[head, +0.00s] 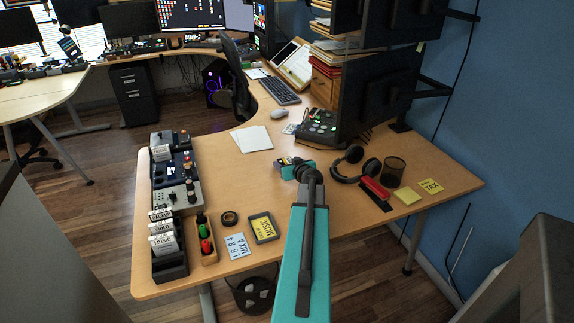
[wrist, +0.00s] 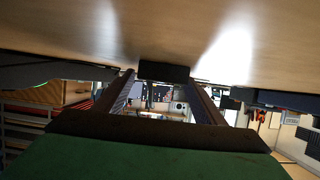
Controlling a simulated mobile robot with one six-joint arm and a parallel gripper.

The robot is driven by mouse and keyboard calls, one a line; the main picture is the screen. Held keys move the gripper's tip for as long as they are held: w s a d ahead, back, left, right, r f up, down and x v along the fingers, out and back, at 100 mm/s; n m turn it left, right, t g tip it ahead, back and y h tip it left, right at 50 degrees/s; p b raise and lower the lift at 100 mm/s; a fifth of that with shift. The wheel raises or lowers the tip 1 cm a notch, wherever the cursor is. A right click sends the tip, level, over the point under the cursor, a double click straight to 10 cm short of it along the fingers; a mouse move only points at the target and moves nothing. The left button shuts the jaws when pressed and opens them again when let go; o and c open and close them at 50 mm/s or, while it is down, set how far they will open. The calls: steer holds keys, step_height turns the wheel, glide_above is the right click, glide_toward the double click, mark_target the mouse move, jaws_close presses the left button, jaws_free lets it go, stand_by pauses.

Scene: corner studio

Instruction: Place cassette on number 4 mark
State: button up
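My gripper (head: 287,165) is low over the middle of the wooden desk, at the end of my teal arm; its fingers are hard to make out there. In the wrist view its two fingers (wrist: 163,80) are spread apart. A small dark block (wrist: 163,71) is against the desk surface between or just beyond the fingertips; I cannot tell whether they touch it or whether it is the cassette. Cases with white labels, VIDEO and MUSIC among them, stand in a dark rack (head: 171,266) at left. I cannot make out a number 4 mark.
Headphones (head: 354,165), a red-topped stapler (head: 375,188), a mesh cup (head: 394,171) and yellow notes (head: 407,196) lie right of my gripper. A yellow MUSIC card in a dark frame (head: 263,228), a pale card (head: 237,245) and tape (head: 230,218) lie at front left. White paper (head: 252,138) lies behind.

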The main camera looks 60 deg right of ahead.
steer(key=shift+r+p, duration=0.2)
steer(key=shift+p, duration=0.2)
steer(key=shift+s+a, duration=0.2)
steer(key=shift+s, duration=0.1)
steer(key=b+v, duration=0.2)
steer(key=v, duration=0.6)
steer(key=shift+s+a+r+p, duration=0.15)
steer(key=shift+s+r+p, duration=0.2)
steer(key=shift+p, duration=0.55)
steer(key=shift+s+a+r+p, duration=0.1)
steer(key=shift+a+p, duration=0.05)
steer(key=shift+p, duration=0.15)
steer(key=p+v, duration=0.1)
steer(key=p, duration=0.2)
steer(key=shift+s+a+r, duration=0.1)
steer(key=shift+s+a, duration=0.05)
steer(key=shift+s, duration=0.05)
steer(key=shift+s+a+p, duration=0.1)
steer(key=shift+p, duration=0.3)
steer(key=shift+s, duration=0.1)
